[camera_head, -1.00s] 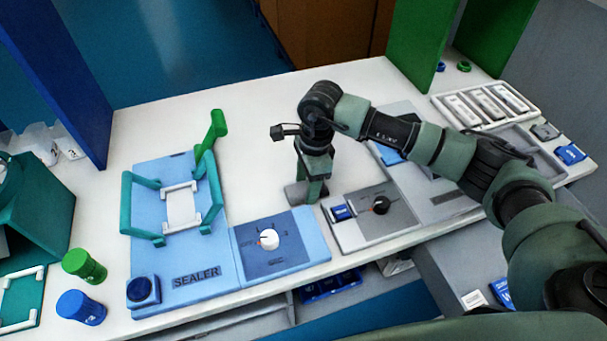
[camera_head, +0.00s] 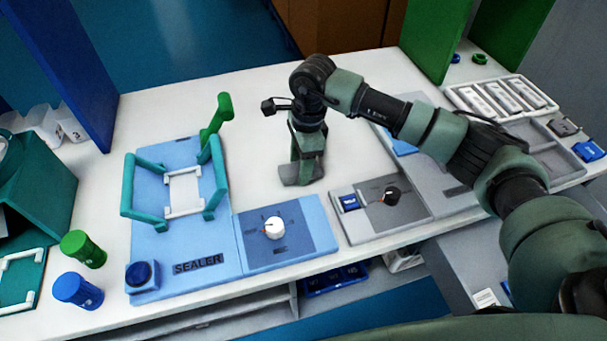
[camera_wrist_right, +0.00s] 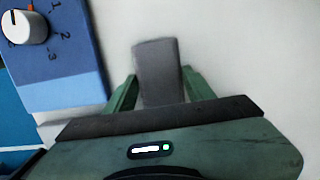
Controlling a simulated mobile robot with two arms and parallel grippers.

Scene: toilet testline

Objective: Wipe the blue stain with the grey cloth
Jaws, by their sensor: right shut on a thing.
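The grey cloth (camera_head: 290,178) is a small dark grey piece low on the white tabletop, just behind the blue dial panel. It also shows in the right wrist view (camera_wrist_right: 158,68), between two green fingers. My right gripper (camera_head: 308,172) points down and is shut on the cloth, which is at or very near the table surface; exact contact cannot be told. I cannot make out a blue stain on the bare white surface; the cloth and gripper may hide it. My left gripper is not in view.
The blue sealer (camera_head: 165,240) with teal arms stands left of the cloth, and its dial panel (camera_head: 285,236) in front. A grey dial unit (camera_head: 378,212) is at the right. Green (camera_head: 84,250) and blue (camera_head: 77,290) cylinders stand at left. White table behind the gripper is clear.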

